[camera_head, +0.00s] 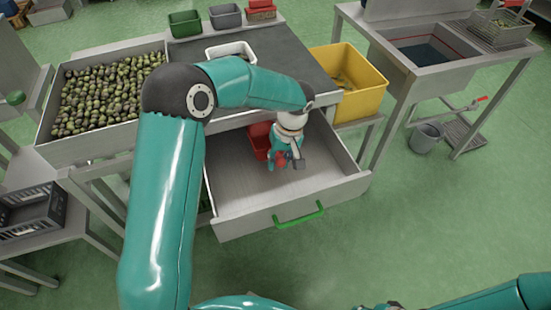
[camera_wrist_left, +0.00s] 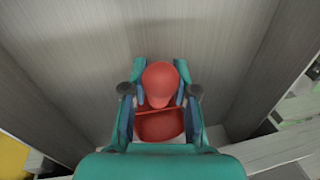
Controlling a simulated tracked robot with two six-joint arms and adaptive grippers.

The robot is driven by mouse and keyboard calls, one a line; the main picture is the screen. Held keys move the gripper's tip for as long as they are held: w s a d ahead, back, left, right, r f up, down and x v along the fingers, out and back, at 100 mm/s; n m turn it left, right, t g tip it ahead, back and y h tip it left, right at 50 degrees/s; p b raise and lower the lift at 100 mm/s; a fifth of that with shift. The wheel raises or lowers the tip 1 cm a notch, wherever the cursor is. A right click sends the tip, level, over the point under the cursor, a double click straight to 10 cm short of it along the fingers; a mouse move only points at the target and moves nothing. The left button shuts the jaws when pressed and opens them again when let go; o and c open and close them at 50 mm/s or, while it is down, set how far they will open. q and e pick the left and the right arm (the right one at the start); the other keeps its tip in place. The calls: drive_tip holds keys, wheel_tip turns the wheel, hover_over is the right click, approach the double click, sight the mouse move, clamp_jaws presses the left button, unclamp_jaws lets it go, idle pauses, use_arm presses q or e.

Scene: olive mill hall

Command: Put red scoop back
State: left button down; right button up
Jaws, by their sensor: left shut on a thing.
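My left gripper (camera_head: 287,162) reaches down into the open drawer (camera_head: 235,190). It is shut on the red scoop (camera_wrist_left: 160,84), whose rounded part shows between the fingers in the left wrist view. Below it in that view is another rounded red part with a rim; I cannot tell whether it belongs to the scoop. In the head view a red box-like shape (camera_head: 260,138) is in the drawer just behind and left of the gripper. The gripper hides most of the scoop there. My right gripper (camera_head: 385,306) shows only as small bits at the bottom edge.
The drawer's front has a green handle (camera_head: 299,212). Above it is a dark worktop (camera_head: 283,52) with a white tray (camera_head: 231,50). An olive bin (camera_head: 108,92) lies left, a yellow crate (camera_head: 352,100) right. The drawer floor left of the gripper is bare.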

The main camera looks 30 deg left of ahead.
use_arm(q)
drive_tip(key=shift+w+a+f, duration=0.25)
drive_tip(key=shift+a+f, duration=0.05)
drive_tip(key=shift+a, duration=0.05)
drive_tip(key=shift+d+f, duration=0.1)
drive_tip(key=shift+f, duration=0.2)
drive_tip(key=c, duration=0.9)
unclamp_jaws()
wheel_tip(320, 180, up, 12)
drive_tip(key=w+d+p, duration=0.1)
drive_tip(key=shift+d, duration=0.35)
drive_tip(key=shift+f, duration=0.1)
